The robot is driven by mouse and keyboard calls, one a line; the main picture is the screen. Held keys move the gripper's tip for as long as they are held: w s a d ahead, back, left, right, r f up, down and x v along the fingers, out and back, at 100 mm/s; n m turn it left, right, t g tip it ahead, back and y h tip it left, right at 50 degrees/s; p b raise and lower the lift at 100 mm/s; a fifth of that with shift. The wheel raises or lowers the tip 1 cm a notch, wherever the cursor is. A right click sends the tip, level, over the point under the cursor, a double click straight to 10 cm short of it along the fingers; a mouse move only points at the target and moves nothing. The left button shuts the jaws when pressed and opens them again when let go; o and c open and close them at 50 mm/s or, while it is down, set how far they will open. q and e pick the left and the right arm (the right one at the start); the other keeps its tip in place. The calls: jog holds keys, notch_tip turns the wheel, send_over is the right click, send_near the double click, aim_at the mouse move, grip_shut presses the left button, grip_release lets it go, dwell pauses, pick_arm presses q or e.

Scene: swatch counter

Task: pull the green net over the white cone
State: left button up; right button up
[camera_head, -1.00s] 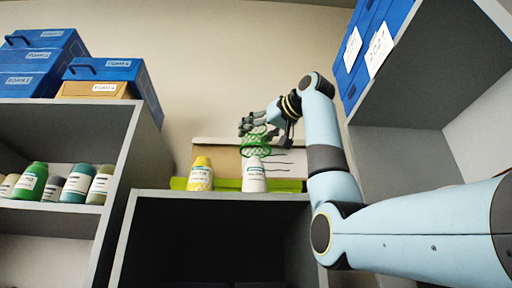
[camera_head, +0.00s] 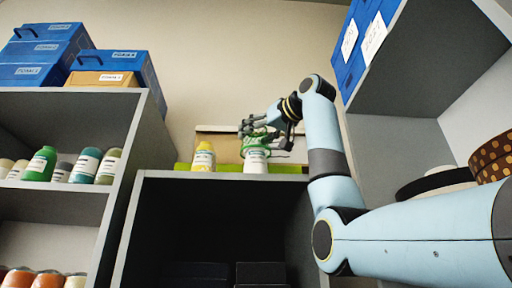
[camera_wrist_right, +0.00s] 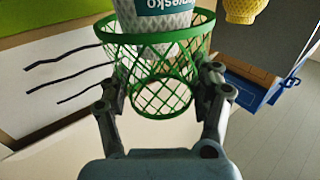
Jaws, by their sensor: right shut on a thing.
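The white cone (camera_head: 255,161), with a teal label band, stands upright on top of the grey counter unit (camera_head: 160,174). The green net (camera_head: 262,139) is an open lattice basket with a wide rim and a smaller ring at the other end. My right gripper (camera_head: 262,131) is shut on the net, above the cone. In the right wrist view the net (camera_wrist_right: 207,40) has its wide rim around the near end of the cone (camera_wrist_right: 150,12), and the small ring is empty. The cone's other end is cut off there. My left gripper is out of view.
A yellow cone (camera_head: 203,158) stands just left of the white one. A low board with dark wavy lines (camera_head: 290,150) and a lime strip (camera_head: 183,168) lie behind. Shelves with jars (camera_head: 86,165) and blue boxes (camera_head: 40,52) are at left; a grey cabinet (camera_head: 395,150) is at right.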

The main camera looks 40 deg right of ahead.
aim_at(262, 151)
jog(key=shift+f+b, duration=2.4)
jog(key=shift+f, duration=0.75)
jog(key=o, duration=0.9)
jog(key=shift+c, duration=0.2)
jog(key=shift+s, duration=0.2)
jog(key=s, duration=1.1)
jog(key=shift+s+d, duration=0.25)
jog(key=shift+d, duration=0.2)
